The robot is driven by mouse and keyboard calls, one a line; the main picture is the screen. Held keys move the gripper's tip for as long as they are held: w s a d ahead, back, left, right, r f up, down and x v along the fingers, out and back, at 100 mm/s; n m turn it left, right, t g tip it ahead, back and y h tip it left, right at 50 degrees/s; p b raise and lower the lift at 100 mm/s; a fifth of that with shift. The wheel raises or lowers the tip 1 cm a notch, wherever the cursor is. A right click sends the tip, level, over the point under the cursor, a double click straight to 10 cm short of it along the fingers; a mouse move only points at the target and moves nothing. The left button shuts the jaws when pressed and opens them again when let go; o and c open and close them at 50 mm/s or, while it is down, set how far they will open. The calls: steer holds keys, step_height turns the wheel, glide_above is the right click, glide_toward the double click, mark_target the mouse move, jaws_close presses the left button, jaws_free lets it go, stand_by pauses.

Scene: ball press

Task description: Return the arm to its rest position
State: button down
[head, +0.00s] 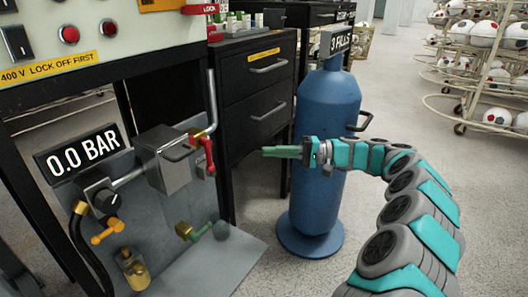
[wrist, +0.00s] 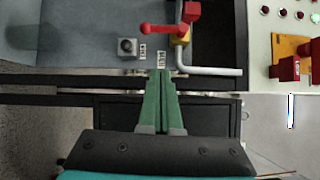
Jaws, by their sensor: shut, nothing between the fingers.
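My gripper (head: 268,152) is at the end of my teal and grey arm, which curves in from the lower right in the head view. It points left, in front of the blue cylinder (head: 322,215) and the black drawer cabinet. Its green fingers are together with nothing between them. In the wrist view the shut fingers (wrist: 161,75) point up toward the press panel. The red lever handle (head: 207,152) is to the left of the fingertips, apart from them; it also shows in the wrist view (wrist: 163,29).
A display (head: 77,152) reads 0.0 BAR. A metal box (head: 168,157), yellow and green handles and brass fittings are on the grey panel at left. The drawer cabinet (head: 262,95) stands behind. Racks of balls (head: 485,60) are at the right. Floor between is clear.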

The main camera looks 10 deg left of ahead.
steer(key=s+a+r+n+g+h+p, duration=0.1)
steer(key=s+r+h, duration=0.15)
steer(key=s, duration=0.35)
steer(key=s+a+r+n+g+h, duration=0.1)
steer(key=s+a+r, duration=0.1)
steer(key=s+r, duration=0.3)
steer(key=s+d+f+h+p, duration=0.1)
steer(key=s+d+h, duration=0.1)
steer(key=s, duration=0.4)
steer(key=s+d+f+h, duration=0.1)
steer(key=s+h, duration=0.1)
steer(key=s, duration=0.5)
steer(key=s+d+f+m+t+h+p, duration=0.1)
steer(key=s+d+f+m+t+h, duration=0.1)
steer(key=s+d+f+h, duration=0.3)
steer(key=s+d+f+m+t+h+p, duration=0.1)
steer(key=s+d+f+h, duration=0.4)
steer(key=s+d, duration=0.9)
steer(key=d+f, duration=0.1)
steer(key=d, duration=0.5)
steer(key=shift+s+d+f+m+t, duration=0.25)
steer(key=shift+f+m+t, duration=0.05)
steer(key=shift+m+t, duration=0.1)
steer(key=shift+h, duration=0.25)
